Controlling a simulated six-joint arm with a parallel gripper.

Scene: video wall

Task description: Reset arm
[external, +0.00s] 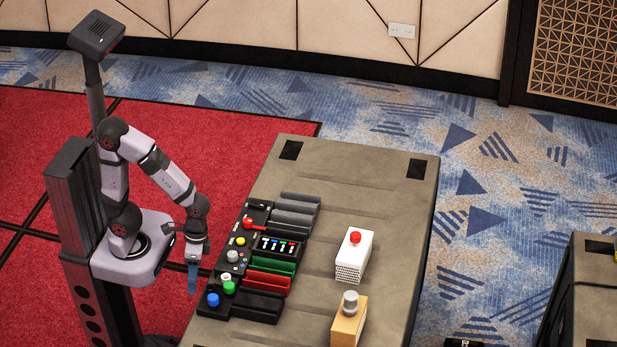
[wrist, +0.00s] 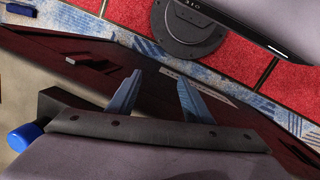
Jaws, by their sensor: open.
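My gripper (external: 192,280) hangs fingers down in the external view, in the gap between my base and the left edge of the grey table (external: 330,160). Its two blue fingers are apart with nothing between them; they also show in the wrist view (wrist: 160,95). My arm is bent, with the elbow raised and the forearm sloping down to the right. The gripper is beside the black control panel (external: 238,250) on the table and appears clear of it.
The panel carries a blue knob (external: 213,299), a green knob (external: 229,287) and a red lever (external: 229,223). A white box with a red button (external: 355,238) and a tan box with a grey knob (external: 350,302) stand to the right. The table's far end is clear.

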